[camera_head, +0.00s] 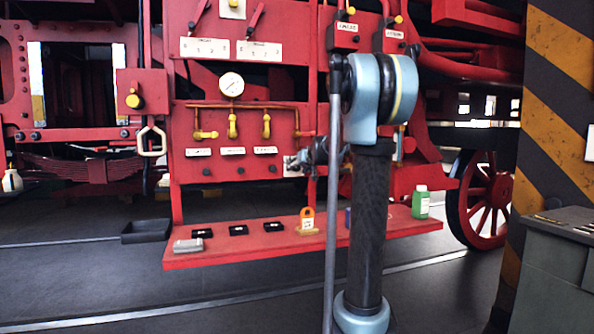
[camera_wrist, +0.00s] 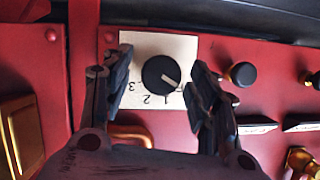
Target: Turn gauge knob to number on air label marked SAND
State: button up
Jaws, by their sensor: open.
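The round black gauge knob (camera_wrist: 161,75) has a white pointer line aimed to the lower right in the wrist view. It sits on a cream dial plate (camera_wrist: 150,47) with the digits 1, 2 and 3 visible along its lower left. My gripper (camera_wrist: 161,62) is open, with one finger on each side of the knob and gaps between. In the head view my gripper (camera_head: 302,160) is at the dial plate (camera_head: 290,169) and partly hides it. Two white number labels (camera_head: 204,48) and (camera_head: 259,51) are on the upper panel. I cannot read which label says SAND.
A pressure gauge (camera_head: 232,85) and several yellow valves (camera_head: 232,127) are on the red panel. A red shelf (camera_head: 220,256) below holds small black boxes, an orange-topped item and a green bottle (camera_head: 420,203). Another black knob (camera_wrist: 243,74) is right of the plate.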

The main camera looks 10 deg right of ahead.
jog(key=shift+w, duration=0.15)
jog(key=c, duration=1.1)
jog(key=shift+o, duration=0.2)
jog(key=shift+d+f+m+y, duration=0.1)
jog(key=shift+m+y, duration=0.8)
jog(key=shift+m, duration=0.4)
jog(key=shift+d+f+m+y, duration=0.1)
jog(key=shift+m+y, duration=0.8)
jog(key=shift+m, duration=0.4)
